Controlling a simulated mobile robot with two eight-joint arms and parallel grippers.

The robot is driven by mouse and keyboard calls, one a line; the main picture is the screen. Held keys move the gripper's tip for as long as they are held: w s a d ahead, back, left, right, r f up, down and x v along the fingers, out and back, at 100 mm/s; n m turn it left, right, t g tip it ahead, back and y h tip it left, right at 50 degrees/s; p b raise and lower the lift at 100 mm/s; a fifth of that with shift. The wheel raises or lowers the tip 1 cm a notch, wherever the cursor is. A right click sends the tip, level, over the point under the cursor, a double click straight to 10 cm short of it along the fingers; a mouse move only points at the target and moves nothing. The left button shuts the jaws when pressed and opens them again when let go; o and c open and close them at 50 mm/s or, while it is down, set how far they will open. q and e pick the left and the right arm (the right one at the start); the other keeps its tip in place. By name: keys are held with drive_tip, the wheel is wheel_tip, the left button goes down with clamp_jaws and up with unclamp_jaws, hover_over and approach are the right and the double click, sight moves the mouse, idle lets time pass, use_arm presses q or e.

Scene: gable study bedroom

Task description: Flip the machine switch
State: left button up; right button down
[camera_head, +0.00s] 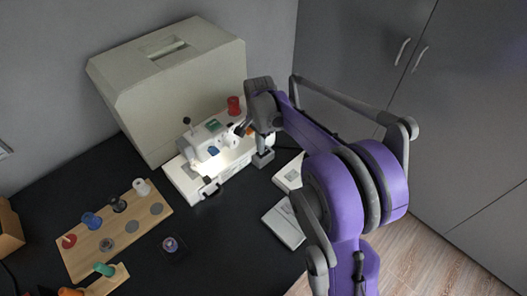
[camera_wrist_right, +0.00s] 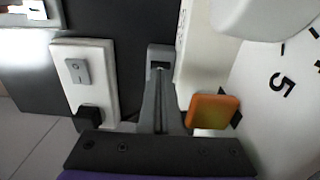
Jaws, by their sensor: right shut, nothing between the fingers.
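The white sewing machine (camera_head: 208,150) stands on the black table, its lamp lit. My right gripper (camera_head: 263,158) is close beside its right end, pointing down. In the right wrist view my right gripper (camera_wrist_right: 159,62) is shut, with nothing held. To its right is the machine's pale body with an amber square piece (camera_wrist_right: 212,110) and a white dial marked 5 (camera_wrist_right: 280,85). To its left a white box (camera_wrist_right: 107,65) carries a grey rocker switch (camera_wrist_right: 77,71) marked I and O. The fingertips are apart from this rocker. I cannot tell which piece is the machine switch.
A large cream case (camera_head: 165,90) stands behind the machine. A wooden board (camera_head: 120,228) with spools lies at the left. A flat white item (camera_head: 284,222) lies near the table's right edge. Grey cabinets (camera_head: 470,110) stand at the right.

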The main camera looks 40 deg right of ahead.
use_arm(q)
drive_tip(key=shift+f+b, duration=0.5)
drive_tip(key=shift+f, duration=0.05)
use_arm(e)
drive_tip(key=shift+f, duration=0.75)
drive_tip(key=shift+r+p, duration=2.45)
drive_tip(key=shift+r, duration=1.1)
use_arm(q)
drive_tip(key=r, duration=0.5)
drive_tip(key=shift+w, duration=0.3)
